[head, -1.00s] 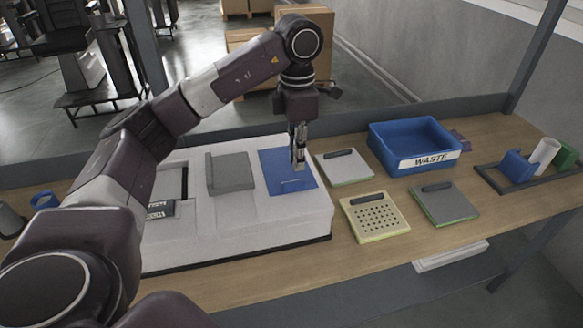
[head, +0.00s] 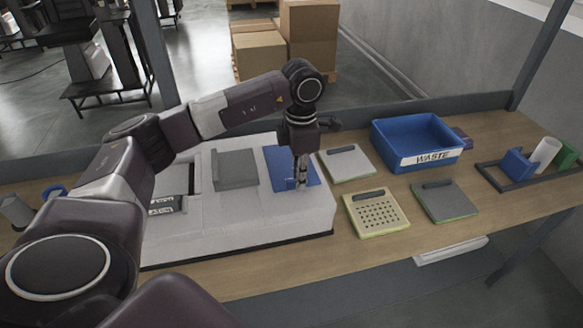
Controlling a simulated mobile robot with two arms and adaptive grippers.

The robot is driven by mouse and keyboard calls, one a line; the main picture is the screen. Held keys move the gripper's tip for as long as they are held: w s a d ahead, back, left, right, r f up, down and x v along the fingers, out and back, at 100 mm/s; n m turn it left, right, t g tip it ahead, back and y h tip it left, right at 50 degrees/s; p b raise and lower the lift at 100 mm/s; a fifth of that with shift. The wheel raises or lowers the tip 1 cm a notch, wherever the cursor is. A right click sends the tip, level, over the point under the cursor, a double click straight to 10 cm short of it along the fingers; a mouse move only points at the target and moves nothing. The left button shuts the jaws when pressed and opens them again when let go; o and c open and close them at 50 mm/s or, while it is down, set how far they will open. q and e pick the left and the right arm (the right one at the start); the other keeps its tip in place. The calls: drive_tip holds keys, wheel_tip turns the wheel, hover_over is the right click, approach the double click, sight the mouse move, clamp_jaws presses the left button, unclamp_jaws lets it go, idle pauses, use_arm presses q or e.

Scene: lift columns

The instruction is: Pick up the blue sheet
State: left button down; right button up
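The blue sheet (head: 279,166) lies flat on the right part of the white fixture (head: 240,219) on the workbench. My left gripper (head: 300,185) points straight down over the right side of the sheet, with its fingertips at or just above a small handle-like feature there. The fingers hide part of that feature. The fingers look close together, but at this size I cannot tell whether they are shut on anything. My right gripper is not in view.
A blue bin labelled WASTE (head: 466,155) stands to the right. A rack with coloured holders (head: 519,169) is at far right. A grey block (head: 236,172) sits left of the sheet.

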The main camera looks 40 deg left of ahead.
use_arm(q)
drive_tip(key=shift+r, duration=0.1)
drive_tip(key=shift+r, duration=0.45)
wheel_tip(320, 180, up, 7)
drive_tip(key=shift+w+r+b, duration=0.1)
drive_tip(key=shift+r+b, duration=0.1)
drive_tip(key=shift+b, duration=0.95)
wheel_tip(320, 180, up, 12)
drive_tip(key=p, duration=0.2)
drive_tip(key=shift+f, duration=0.2)
